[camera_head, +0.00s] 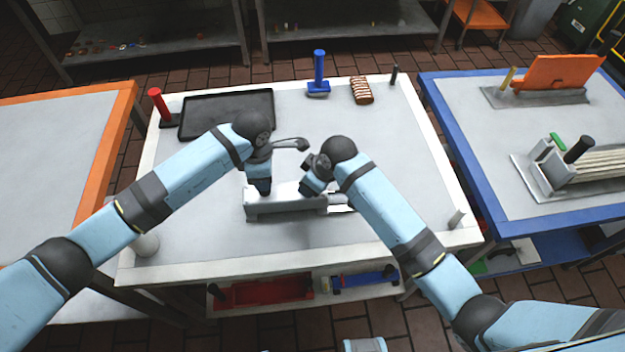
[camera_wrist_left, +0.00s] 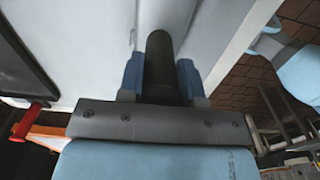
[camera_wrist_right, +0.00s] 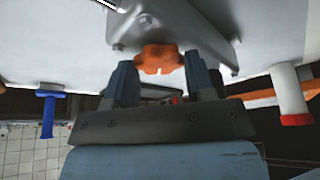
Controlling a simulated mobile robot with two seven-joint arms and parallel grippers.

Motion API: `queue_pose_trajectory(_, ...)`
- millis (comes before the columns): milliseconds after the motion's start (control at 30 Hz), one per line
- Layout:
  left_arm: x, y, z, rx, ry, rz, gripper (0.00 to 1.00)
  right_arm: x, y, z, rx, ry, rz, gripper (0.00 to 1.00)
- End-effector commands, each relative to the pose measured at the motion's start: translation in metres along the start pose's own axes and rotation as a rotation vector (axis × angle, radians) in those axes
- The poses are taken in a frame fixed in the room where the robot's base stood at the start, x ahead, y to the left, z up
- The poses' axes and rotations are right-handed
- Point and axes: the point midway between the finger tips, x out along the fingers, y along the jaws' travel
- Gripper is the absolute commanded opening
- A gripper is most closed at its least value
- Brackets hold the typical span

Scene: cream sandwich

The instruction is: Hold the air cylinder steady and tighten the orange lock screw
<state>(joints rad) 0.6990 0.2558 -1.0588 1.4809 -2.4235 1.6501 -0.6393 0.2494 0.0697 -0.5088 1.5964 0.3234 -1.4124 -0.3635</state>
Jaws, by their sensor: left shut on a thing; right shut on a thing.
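The air cylinder, a grey metal unit (camera_head: 285,209), lies on the middle of the white-edged table. My left gripper (camera_head: 263,190) is at its left part. In the left wrist view its fingers (camera_wrist_left: 161,84) are shut around an upright dark round post (camera_wrist_left: 160,58), which appears to belong to the unit. My right gripper (camera_head: 308,190) is at the unit's upper middle, partly hidden by its own arm. In the right wrist view the orange lock screw (camera_wrist_right: 158,57) sits under the grey body (camera_wrist_right: 178,20), between the fingertips (camera_wrist_right: 161,76). The head view hides the screw.
A black tray (camera_head: 228,108) and a red-handled tool (camera_head: 158,103) are at the back left. A blue-handled stamp (camera_head: 319,75) and a brown ribbed piece (camera_head: 361,90) are at the back. A small light cylinder (camera_head: 456,218) stands at the right edge.

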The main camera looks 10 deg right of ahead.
Motion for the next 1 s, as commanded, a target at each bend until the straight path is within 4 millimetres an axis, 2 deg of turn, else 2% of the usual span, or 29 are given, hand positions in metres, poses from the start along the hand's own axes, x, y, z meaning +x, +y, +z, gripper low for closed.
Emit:
queue_pose_trajectory(500,-0.0001,0.0002,-0.0004,-0.001,0.0,0.0,0.0,0.0004,-0.0038,-0.0009,0.421,0.0,0.173,0.26)
queue_pose_trajectory(1000,0.0,0.0002,-0.0004,-0.001,0.001,0.0,0.0,0.0008,-0.0045,-0.001,0.61,-0.001,0.252,0.26)
